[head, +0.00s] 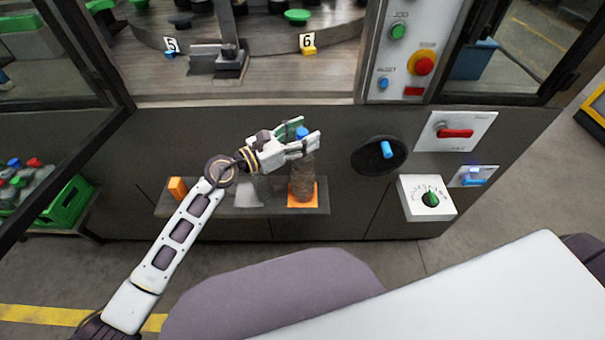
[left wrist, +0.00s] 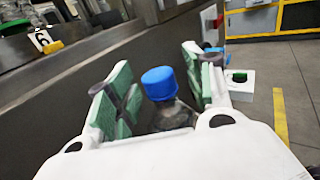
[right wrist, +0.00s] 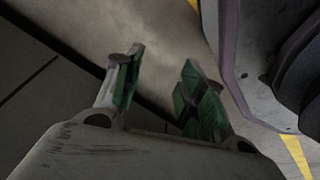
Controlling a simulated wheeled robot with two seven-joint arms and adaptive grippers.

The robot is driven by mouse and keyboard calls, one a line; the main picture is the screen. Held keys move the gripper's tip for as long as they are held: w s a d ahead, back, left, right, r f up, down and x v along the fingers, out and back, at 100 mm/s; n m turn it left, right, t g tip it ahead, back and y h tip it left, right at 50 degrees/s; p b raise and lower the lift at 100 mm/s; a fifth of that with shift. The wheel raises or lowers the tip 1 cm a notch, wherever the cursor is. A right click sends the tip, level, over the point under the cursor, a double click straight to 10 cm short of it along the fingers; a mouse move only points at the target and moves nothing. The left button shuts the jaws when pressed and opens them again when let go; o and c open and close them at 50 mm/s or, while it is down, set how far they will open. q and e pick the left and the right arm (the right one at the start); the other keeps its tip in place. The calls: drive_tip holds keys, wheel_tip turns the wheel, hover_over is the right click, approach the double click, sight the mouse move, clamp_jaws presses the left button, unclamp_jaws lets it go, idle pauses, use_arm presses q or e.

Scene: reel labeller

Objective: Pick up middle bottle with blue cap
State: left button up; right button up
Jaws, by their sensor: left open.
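In the left wrist view the blue cap (left wrist: 159,83) and the bottle's neck show between the open green-padded fingers (left wrist: 155,92). Whether the pads touch the bottle I cannot tell; a gap shows on the left side. My right gripper (right wrist: 158,85) shows only in its own wrist view, open and empty above the floor.
The shelf (head: 235,210) is fixed to the dark machine front and carries an orange block (head: 177,188) at its left end. A blue handle (head: 386,149) and a white dial box (head: 426,198) are to the right. A green crate (head: 68,205) holds several bottles at far left.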

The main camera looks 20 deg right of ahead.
use_arm(q)
drive_tip(key=c, duration=1.1)
clamp_jaws()
drive_tip(key=shift+r, duration=0.35)
drive_tip(key=shift+r+p, duration=0.3)
drive_tip(key=shift+r, duration=0.4)
wheel_tip(320, 180, up, 7)
drive_tip(key=shift+f+p, duration=0.15)
drive_tip(key=shift+p, duration=0.8)
drive_tip(key=shift+r, duration=0.8)
use_arm(e)
drive_tip(key=s+d+f, duration=0.2)
drive_tip(key=s+d, duration=0.1)
drive_tip(key=s, duration=0.2)
drive_tip(key=shift+f, duration=0.4)
